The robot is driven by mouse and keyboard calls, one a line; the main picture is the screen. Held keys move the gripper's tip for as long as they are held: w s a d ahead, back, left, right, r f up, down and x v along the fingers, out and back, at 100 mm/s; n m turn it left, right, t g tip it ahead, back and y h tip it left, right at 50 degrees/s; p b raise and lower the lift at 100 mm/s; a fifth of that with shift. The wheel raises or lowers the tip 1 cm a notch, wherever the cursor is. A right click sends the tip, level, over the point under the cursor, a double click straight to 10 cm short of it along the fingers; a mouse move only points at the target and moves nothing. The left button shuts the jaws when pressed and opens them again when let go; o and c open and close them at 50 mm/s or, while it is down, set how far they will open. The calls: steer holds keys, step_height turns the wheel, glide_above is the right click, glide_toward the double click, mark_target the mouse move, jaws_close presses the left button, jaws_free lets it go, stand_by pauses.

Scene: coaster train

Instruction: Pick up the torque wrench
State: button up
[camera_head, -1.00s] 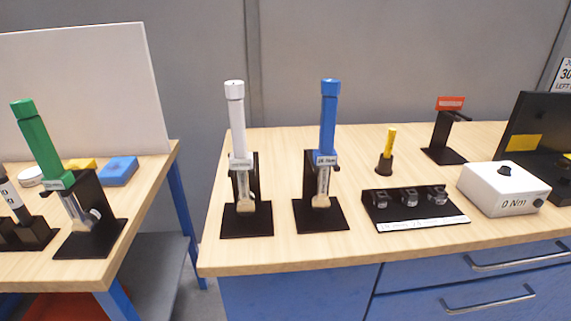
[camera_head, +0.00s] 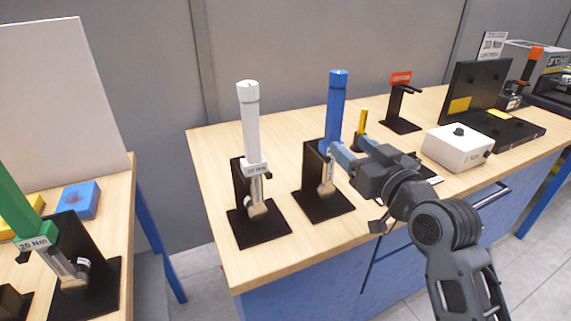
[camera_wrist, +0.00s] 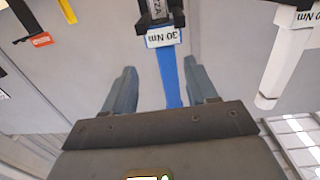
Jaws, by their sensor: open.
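The blue torque wrench (camera_head: 336,112) stands upright in a black stand (camera_head: 312,180) on the wooden bench. My gripper (camera_head: 347,157) reaches in from the right, close to its lower handle. In the wrist view, upside down, the blue handle (camera_wrist: 170,75) lies between my two open fingers (camera_wrist: 163,85), with gaps on both sides. Its label reads 30 Nm. A white torque wrench (camera_head: 250,130) stands in its own stand to the left. A green torque wrench (camera_head: 25,215), labelled 20 Nm, stands on the left table. The lower end of the blue wrench still sits in its stand.
A yellow-handled tool (camera_head: 362,125) stands just behind my gripper. A blue block (camera_head: 78,200) lies on the left table.

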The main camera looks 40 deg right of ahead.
mark_target(328, 126)
steer(key=shift+w+r, duration=0.5)
steer(key=shift+w, duration=0.35)
steer(key=shift+p+x, duration=1.1)
steer(key=shift+x, duration=2.45)
steer(key=shift+a+f, duration=0.1)
steer(key=shift+a, duration=0.05)
steer(key=shift+c, duration=0.2)
jaws_close()
